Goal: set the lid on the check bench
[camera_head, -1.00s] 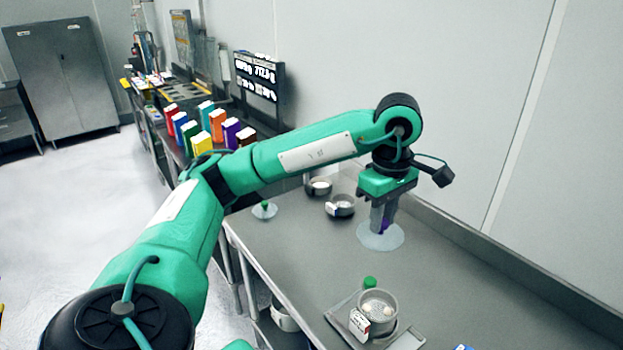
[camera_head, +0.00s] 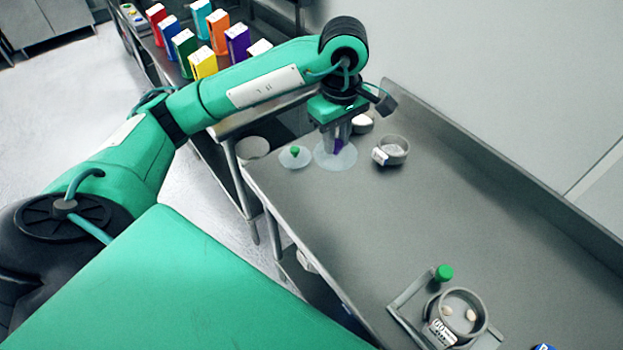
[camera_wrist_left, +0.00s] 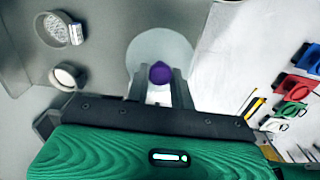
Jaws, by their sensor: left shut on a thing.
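The lid (camera_head: 336,157) is a clear round disc with a purple knob (camera_wrist_left: 160,73). My left gripper (camera_head: 338,138) is shut on that knob from above, and its two fingers (camera_wrist_left: 160,88) flank it in the left wrist view. The lid is over the far left end of the grey steel bench (camera_head: 450,215). I cannot tell whether its disc touches the bench top. In the left wrist view the disc (camera_wrist_left: 160,45) overlaps the bench edge. No label shows which bench is the check bench. My right gripper is not in view.
A second clear lid with a green knob (camera_head: 295,157) lies left of the held lid. Two round sieves (camera_head: 394,150) (camera_head: 362,123) stand to its right. A sieve (camera_head: 460,315) and a green-capped item (camera_head: 443,273) sit nearer. The bench middle is clear. Coloured boxes (camera_head: 203,63) stand behind.

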